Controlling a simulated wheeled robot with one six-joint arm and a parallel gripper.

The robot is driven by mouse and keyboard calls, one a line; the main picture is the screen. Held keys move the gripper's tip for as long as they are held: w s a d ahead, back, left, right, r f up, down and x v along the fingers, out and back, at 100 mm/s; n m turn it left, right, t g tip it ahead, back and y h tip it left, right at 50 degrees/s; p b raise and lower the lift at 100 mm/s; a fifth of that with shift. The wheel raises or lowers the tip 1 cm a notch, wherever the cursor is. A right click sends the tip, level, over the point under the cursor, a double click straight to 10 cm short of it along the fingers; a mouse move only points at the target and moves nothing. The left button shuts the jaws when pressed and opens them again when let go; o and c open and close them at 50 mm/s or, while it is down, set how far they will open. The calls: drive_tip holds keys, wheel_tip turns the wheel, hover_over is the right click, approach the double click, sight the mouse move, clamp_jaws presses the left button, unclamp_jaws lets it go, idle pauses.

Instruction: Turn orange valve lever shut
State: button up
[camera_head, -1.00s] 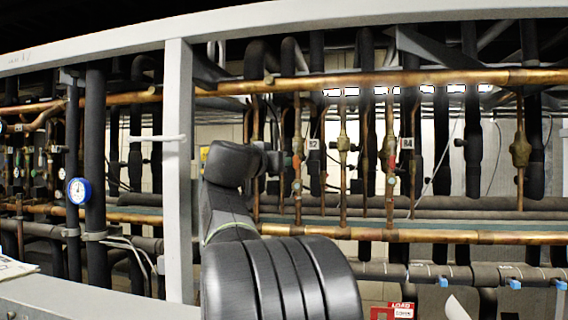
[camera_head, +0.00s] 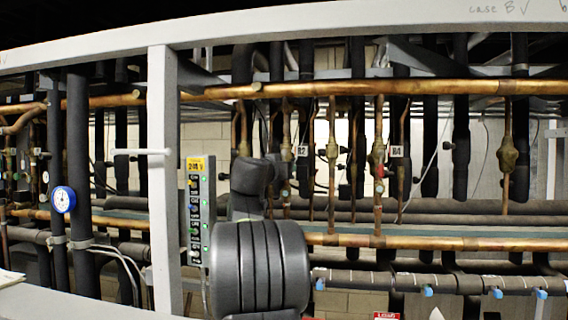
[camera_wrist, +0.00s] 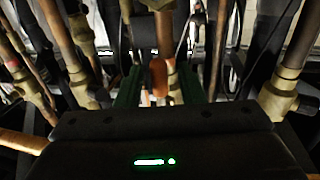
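In the wrist view, an upright orange lever (camera_wrist: 158,76) stands in front of a brass valve and copper pipe. My gripper (camera_wrist: 158,90) points at it, with one dark green finger on each side of the lever. The fingers look apart, with gaps beside the lever; contact is not visible. The lever's lower end is partly hidden near the gripper body. In the head view, my arm hides my gripper, and I cannot pick out this lever for certain.
Copper pipes and brass fittings (camera_wrist: 282,95) crowd both sides of my gripper. In the head view, a white post (camera_head: 162,200), a blue gauge (camera_head: 63,199) and a panel with lights (camera_head: 197,210) stand left of my arm. A long copper pipe (camera_head: 440,242) runs across the rack.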

drive_tip(key=shift+w+d, duration=0.1)
drive_tip(key=shift+w, duration=0.1)
clamp_jaws()
idle(0.3)
drive_tip(key=a+r+m+g+y+b, duration=0.1)
drive_tip(key=a+r+m+y+b, duration=0.1)
drive_tip(key=m, duration=1.3)
wheel_tip(320, 180, up, 3)
drive_tip(key=w+a+y, duration=0.1)
drive_tip(key=a, duration=0.1)
drive_tip(key=shift+a+f+m+y, duration=0.15)
drive_tip(key=shift+a+m+y, duration=0.15)
drive_tip(key=shift+m+y, duration=0.1)
